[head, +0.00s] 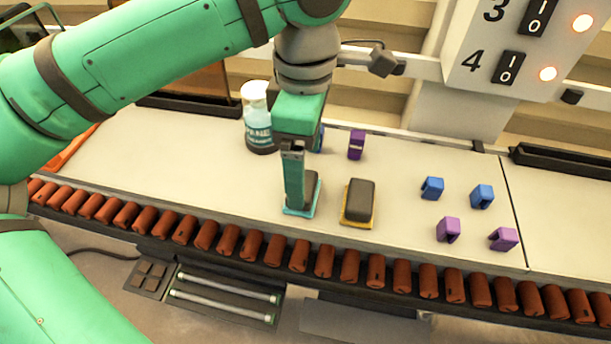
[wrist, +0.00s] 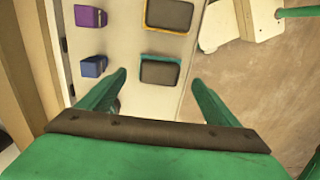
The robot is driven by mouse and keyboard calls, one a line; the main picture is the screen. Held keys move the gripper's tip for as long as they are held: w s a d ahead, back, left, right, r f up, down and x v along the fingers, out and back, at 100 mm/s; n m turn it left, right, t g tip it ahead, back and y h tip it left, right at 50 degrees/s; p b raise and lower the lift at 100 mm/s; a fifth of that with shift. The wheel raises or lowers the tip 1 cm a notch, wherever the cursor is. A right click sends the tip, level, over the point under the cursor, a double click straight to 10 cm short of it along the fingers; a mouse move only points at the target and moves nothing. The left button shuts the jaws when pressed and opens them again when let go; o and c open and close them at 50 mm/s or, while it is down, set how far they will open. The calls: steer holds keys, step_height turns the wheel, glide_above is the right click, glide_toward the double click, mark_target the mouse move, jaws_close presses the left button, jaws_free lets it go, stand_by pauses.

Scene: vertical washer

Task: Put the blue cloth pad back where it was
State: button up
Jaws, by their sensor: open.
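The blue cloth pad (head: 313,187) is a dark block on a thin blue base, lying flat on the pale counter near its front edge. My gripper (head: 297,200) is above and partly in front of it in the head view, hiding its left part. In the wrist view the pad (wrist: 161,72) shows between the tips of my open gripper (wrist: 158,78). The fingers are spread wider than the pad, and nothing is held. Whether they touch the pad or the counter cannot be told.
A similar yellow-edged pad (head: 359,203) lies close to the right. A labelled bottle (head: 257,118) stands behind, near a purple block (head: 357,145). Several blue and purple blocks (head: 448,229) lie farther right. A row of red-brown rollers (head: 250,243) borders the counter's front.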

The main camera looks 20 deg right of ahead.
step_height(320, 180, up, 6)
steer(key=shift+r, duration=0.25)
steer(key=shift+w, duration=0.1)
stand_by(0.4)
